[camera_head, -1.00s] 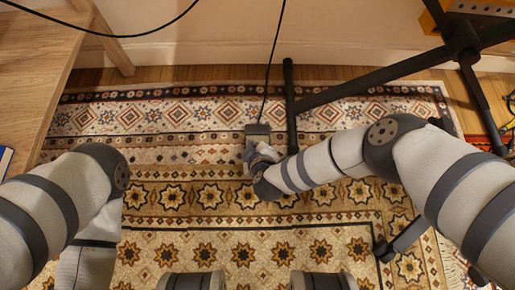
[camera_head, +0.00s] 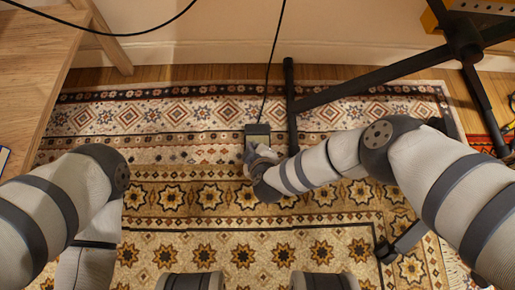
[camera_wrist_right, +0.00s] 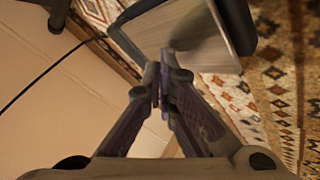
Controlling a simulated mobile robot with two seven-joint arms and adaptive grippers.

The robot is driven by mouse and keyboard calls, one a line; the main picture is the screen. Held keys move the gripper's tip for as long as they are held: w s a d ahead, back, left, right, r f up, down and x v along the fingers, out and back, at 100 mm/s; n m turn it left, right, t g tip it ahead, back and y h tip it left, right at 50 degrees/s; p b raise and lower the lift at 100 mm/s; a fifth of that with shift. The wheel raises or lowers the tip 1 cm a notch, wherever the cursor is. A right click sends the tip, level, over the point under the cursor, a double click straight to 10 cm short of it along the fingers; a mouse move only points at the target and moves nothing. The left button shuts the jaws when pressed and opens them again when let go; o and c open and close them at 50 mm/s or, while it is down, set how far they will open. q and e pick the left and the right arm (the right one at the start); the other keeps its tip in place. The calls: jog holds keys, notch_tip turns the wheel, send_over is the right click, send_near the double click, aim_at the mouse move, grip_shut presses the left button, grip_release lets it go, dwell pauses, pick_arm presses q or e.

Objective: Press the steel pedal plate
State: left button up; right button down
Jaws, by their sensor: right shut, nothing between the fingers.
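The pedal (camera_head: 257,131) is a small dark-framed unit with a steel plate on the rug, at the end of a black cable. In the right wrist view the steel plate (camera_wrist_right: 195,38) is a grey, brushed surface, tilted in the picture, beside a dark frame. My right gripper (camera_head: 257,152) is at the pedal's near edge. In the wrist view its fingertips (camera_wrist_right: 163,78) are together and empty, beside the plate's edge. I cannot tell whether they touch it. My left arm is at the left, but its gripper is not visible.
A black stand leg (camera_head: 291,105) is close to the right of the pedal. The black cable (camera_head: 273,55) runs up along the wall behind. A wooden desk (camera_head: 35,70) is at the left. The patterned rug (camera_head: 190,200) is mostly clear.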

jog(key=shift+f+b, duration=0.45)
jog(key=shift+f, duration=0.25)
dwell(0.4)
jog(key=shift+r, duration=0.15)
jog(key=shift+r+p, duration=0.8)
jog(key=shift+p, duration=0.3)
jog(key=shift+r, duration=0.3)
jog(key=shift+p, duration=0.3)
notch_tip(320, 180, up, 5)
jog(key=p, duration=0.4)
jog(key=shift+r, duration=0.15)
